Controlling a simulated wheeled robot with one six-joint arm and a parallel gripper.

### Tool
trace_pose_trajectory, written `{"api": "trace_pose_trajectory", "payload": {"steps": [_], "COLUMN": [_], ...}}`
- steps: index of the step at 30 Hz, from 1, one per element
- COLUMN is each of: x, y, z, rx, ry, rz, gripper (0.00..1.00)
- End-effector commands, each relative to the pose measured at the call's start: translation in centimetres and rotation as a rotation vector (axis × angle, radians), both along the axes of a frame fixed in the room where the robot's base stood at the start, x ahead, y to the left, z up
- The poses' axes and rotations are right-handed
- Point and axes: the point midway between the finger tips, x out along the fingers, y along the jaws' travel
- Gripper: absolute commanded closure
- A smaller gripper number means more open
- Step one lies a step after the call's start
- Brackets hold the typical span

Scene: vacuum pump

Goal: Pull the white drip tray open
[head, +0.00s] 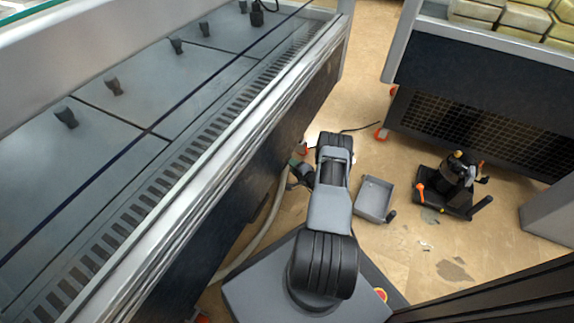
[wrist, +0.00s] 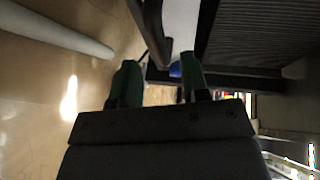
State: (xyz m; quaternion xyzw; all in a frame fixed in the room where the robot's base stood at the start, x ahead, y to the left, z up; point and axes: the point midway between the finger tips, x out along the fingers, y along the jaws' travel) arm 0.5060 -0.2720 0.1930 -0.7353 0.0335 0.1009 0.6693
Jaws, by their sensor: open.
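A pale white surface (wrist: 183,25), which may be the drip tray, shows at the top of the wrist view between dark parts. A small white patch (head: 312,137) shows beside my arm in the head view; I cannot tell if it is the same thing. A dark bent bar (wrist: 153,30) hangs beside the white surface and ends near the gap between my fingers. My gripper (wrist: 160,80) is open, with green fingers apart and nothing clearly held. In the head view my gripper (head: 296,167) is low beside the counter's dark front, partly hidden by my arm.
A long steel counter (head: 200,150) runs along the left, with a pale hose (head: 262,228) below it. A grey tray (head: 374,199) and a black pump-like device (head: 455,184) stand on the floor at right. A dark cabinet (head: 475,85) is behind.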

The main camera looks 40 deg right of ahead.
Motion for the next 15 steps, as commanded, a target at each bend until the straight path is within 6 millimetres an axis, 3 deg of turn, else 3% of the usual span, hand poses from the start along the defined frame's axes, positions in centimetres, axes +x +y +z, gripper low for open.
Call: {"api": "trace_pose_trajectory", "payload": {"steps": [6,15], "x": [3.1,4.7], "y": [0.4,0.6], "z": [-0.8,-0.9], "rx": [-0.001,0.001], "ry": [-0.001,0.000], "rz": [0.003,0.003], "gripper": [0.58,0.58]}}
